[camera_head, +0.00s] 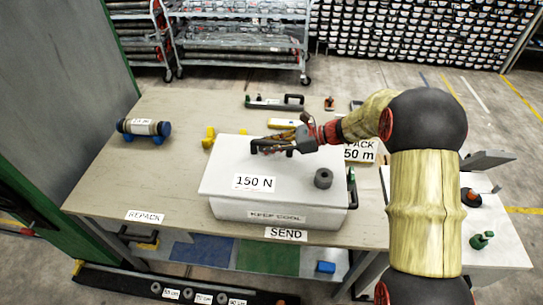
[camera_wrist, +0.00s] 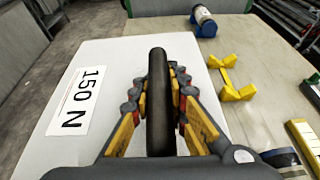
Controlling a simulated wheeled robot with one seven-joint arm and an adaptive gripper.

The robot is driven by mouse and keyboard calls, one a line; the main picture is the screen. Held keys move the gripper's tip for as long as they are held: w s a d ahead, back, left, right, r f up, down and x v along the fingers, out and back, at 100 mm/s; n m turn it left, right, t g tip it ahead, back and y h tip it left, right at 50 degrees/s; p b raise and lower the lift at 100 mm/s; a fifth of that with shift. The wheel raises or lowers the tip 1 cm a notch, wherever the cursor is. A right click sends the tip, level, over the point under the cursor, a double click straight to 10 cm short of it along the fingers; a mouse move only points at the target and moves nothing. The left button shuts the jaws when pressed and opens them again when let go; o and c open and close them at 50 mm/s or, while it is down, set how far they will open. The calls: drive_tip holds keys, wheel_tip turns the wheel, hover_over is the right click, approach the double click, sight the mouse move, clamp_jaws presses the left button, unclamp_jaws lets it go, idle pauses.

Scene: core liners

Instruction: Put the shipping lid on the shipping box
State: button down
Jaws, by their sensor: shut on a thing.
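The white shipping lid (camera_head: 222,165) carries a "150 N" label and a black bar handle (camera_head: 262,147). My gripper (camera_head: 284,143) is shut on this handle; in the wrist view its fingers (camera_wrist: 158,92) lie on both sides of the bar (camera_wrist: 158,65). The lid covers the top of the white shipping box (camera_head: 225,208), whose front reads "KEEP COOL". The lid's left edge juts out past the box. I cannot tell whether the lid rests on the rim or hovers just above it. The box's inside is hidden.
A dark grey ring-like piece (camera_head: 323,178) shows on the lid's right part. A core with blue end pieces (camera_head: 143,128) lies on the bench (camera_head: 110,180) at left. Yellow supports (camera_head: 209,138) and a long tool (camera_head: 275,103) lie behind the box. The bench's left part is mostly clear.

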drive_tip(key=f, duration=0.1)
drive_tip(key=w+d+f, duration=0.1)
drive_tip(key=w+f, duration=0.1)
drive_tip(key=shift+w+d+f, duration=0.2)
drive_tip(key=shift+d+f, duration=0.05)
drive_tip(key=shift+d, duration=0.1)
drive_tip(key=shift+w+f+b, duration=0.1)
drive_tip(key=shift+f+b, duration=0.55)
drive_tip(key=shift+f, duration=0.95)
drive_tip(key=shift+f, duration=0.1)
drive_tip(key=c, duration=1.7)
unclamp_jaws()
drive_tip(key=shift+c, duration=0.2)
